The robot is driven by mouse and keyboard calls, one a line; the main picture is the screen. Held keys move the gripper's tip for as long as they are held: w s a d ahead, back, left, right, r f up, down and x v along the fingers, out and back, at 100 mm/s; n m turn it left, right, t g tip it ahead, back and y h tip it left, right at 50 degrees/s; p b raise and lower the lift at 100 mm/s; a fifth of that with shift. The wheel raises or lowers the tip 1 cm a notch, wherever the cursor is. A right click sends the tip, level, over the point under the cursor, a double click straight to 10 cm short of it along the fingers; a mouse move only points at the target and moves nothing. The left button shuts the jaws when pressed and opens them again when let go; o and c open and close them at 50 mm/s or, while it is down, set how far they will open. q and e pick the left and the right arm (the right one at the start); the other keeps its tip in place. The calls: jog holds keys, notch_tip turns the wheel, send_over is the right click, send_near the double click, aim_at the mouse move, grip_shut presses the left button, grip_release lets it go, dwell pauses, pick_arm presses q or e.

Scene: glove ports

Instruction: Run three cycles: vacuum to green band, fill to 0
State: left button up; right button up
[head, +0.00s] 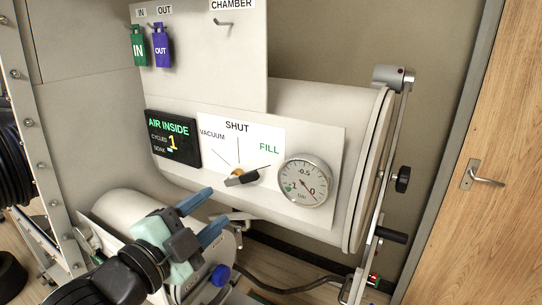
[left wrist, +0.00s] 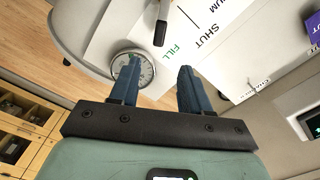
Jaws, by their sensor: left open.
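The valve lever (head: 242,179) on the white panel has an orange hub and a dark handle pointing right, toward the FILL side. In the left wrist view the handle (left wrist: 160,26) extends toward the FILL label. The round gauge (head: 305,181) has a green band at left near -1; its needle points lower right, near 0. The display (head: 173,138) reads AIR INSIDE and CYCLES 1, with a small SOAK bar. My left gripper (head: 216,208) is open and empty, below and apart from the lever. Its blue fingers (left wrist: 160,68) partly cover the gauge (left wrist: 143,67). My right gripper is out of view.
A green IN tag (head: 138,47) and a purple OUT tag (head: 162,47) hang above the display. A bare hook (head: 222,22) is under CHAMBER. The large cylinder's door rim (head: 368,170) and its hinged bar (head: 394,150) stand right. A smaller cylinder (head: 125,208) lies below.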

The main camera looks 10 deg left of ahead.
aim_at(250, 178)
pick_arm(q)
jog(key=p+x, duration=0.2)
jog(key=x, duration=1.1)
jog(key=shift+w+d+f+p, duration=0.1)
jog(key=shift+w+d+p, duration=0.1)
jog(key=shift+w+p, duration=0.1)
jog(key=shift+s, duration=0.1)
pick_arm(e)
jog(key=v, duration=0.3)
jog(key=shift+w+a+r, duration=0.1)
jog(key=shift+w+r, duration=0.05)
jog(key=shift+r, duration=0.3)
pick_arm(q)
grip_shut()
